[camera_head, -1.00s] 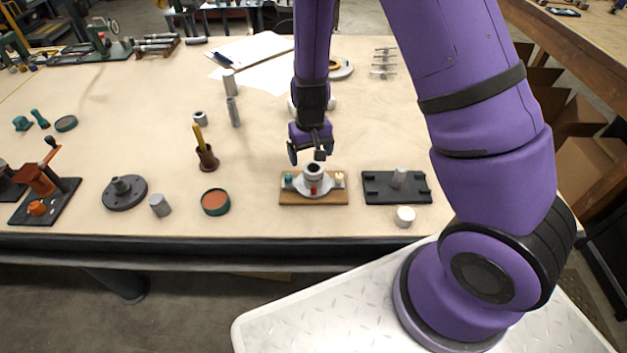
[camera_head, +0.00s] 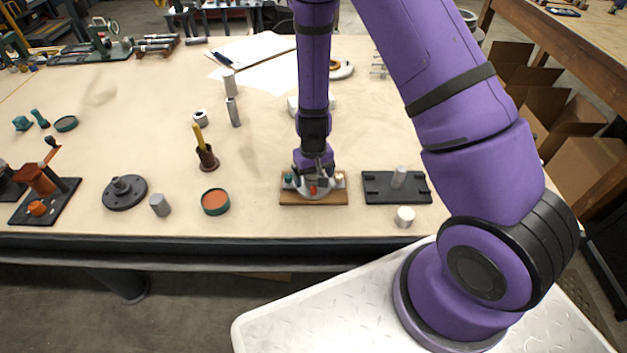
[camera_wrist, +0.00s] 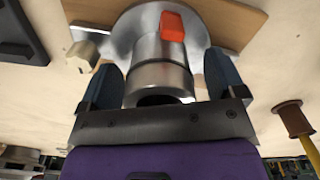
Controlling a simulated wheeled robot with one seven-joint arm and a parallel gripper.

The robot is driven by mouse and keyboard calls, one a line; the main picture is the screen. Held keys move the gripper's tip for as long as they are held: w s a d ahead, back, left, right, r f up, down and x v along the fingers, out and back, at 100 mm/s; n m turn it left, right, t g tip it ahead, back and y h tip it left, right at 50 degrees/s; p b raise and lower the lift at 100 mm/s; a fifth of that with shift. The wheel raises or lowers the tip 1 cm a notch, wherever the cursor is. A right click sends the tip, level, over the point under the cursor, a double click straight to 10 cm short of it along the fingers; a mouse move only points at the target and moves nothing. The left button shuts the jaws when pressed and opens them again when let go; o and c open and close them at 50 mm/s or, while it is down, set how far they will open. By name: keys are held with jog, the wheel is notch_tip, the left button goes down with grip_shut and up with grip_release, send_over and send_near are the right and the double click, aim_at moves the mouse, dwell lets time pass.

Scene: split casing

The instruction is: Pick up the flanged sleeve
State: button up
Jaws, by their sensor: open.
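The flanged sleeve (camera_wrist: 160,72) is a grey metal cylinder with a dark bore rising from a round flange. It stands on a wooden board (camera_head: 336,200) near the table's front edge. In the head view it is mostly hidden by my gripper (camera_head: 315,175). In the wrist view my gripper (camera_wrist: 163,88) is open, with one blue finger on each side of the sleeve's cylinder and small gaps visible. A red block (camera_wrist: 171,26) lies against the flange, and a cream-coloured knob (camera_wrist: 84,52) sits at its edge.
A black fixture plate (camera_head: 415,194) with an upright grey pin stands just right of the board. A white cylinder (camera_head: 404,216) is near the front edge. A round orange-filled dish (camera_head: 215,202) and a brown cup (camera_head: 207,158) are to the left.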

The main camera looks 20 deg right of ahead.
jog(key=shift+c, duration=0.5)
grip_shut()
jog(key=shift+r, duration=0.1)
